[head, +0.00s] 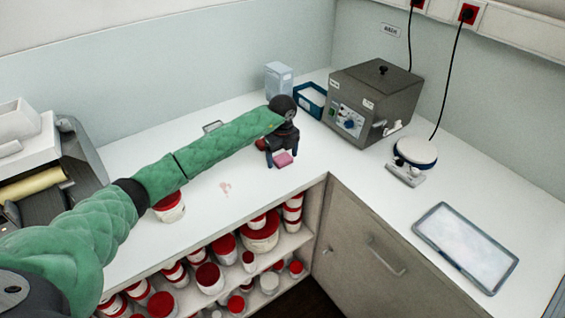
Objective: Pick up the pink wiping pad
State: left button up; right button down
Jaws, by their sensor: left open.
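The pink wiping pad (283,160) lies on the white counter (237,205) near the inner corner, close to the front edge. My left gripper (282,163) reaches in from the left on its green-sleeved arm and points down at the pad. Its dark fingers are open, one on the left of the pad and one on the right. I cannot tell whether the fingers touch the pad. My right gripper is not in view.
A grey machine (375,95) and a blue bin (311,98) stand behind. A round-topped device (414,153) and a tray (465,246) are at right. A red-lidded tub (169,207) stands near my arm. A pinkish smear (225,188) marks the counter. Shelves below hold several tubs.

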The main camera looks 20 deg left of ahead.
aim_at(282, 157)
pick_arm(q)
jog(key=c, duration=1.2)
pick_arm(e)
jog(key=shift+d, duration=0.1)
pick_arm(q)
jog(key=shift+o, duration=0.2)
